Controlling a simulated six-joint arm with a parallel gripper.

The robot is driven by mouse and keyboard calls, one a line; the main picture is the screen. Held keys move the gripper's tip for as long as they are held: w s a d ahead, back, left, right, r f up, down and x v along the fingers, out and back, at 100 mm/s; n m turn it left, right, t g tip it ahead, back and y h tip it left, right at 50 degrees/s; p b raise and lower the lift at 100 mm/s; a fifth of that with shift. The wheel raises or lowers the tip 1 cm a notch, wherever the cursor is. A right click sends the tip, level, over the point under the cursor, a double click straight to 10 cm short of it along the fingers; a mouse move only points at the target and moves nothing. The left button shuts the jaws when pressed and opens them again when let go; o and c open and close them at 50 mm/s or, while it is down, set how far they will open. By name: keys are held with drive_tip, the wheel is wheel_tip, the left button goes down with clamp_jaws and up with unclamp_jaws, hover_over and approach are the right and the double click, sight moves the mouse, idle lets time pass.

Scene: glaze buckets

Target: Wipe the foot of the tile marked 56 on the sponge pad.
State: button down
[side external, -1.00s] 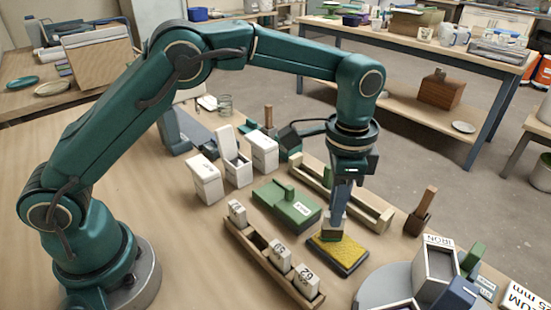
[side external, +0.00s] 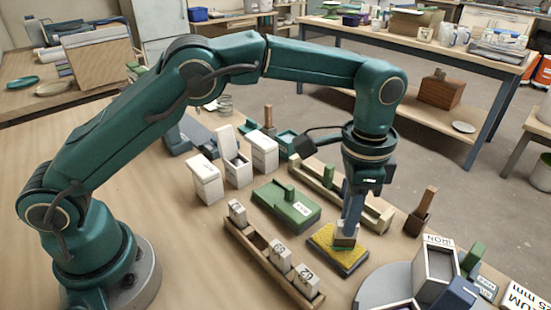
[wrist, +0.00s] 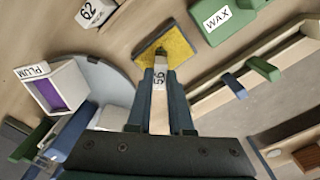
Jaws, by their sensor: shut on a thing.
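The tile marked 56 (wrist: 158,88) is upright between the fingers of my gripper (wrist: 160,78), its number facing the wrist camera. In the side view my gripper (side external: 346,222) is shut on the tile (side external: 346,239) and points down over the yellow sponge pad (side external: 324,238) in its dark tray. The tile's foot is at the right part of the pad and appears to touch it; the exact contact is hard to see. The pad (wrist: 176,44) also shows beyond the tile in the wrist view.
A wooden rack (side external: 262,262) holding other tiles, one marked 62 (side external: 306,281), lies left of the pad. A green WAX block (side external: 287,203) sits behind it. A wooden trough (side external: 325,184) runs behind my gripper. A grey round stand (side external: 378,288) with the IRON bin (side external: 436,265) is at right.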

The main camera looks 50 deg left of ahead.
drive_tip(key=shift+d+f, duration=0.1)
drive_tip(key=shift+d, duration=0.4)
drive_tip(key=shift+a, duration=0.1)
drive_tip(key=shift+a, duration=0.85)
drive_tip(key=shift+a, duration=0.1)
drive_tip(key=shift+a, duration=0.75)
drive_tip(key=shift+d, duration=0.1)
drive_tip(key=shift+d, duration=1.7)
drive_tip(key=shift+a, duration=0.15)
drive_tip(key=shift+a, duration=0.8)
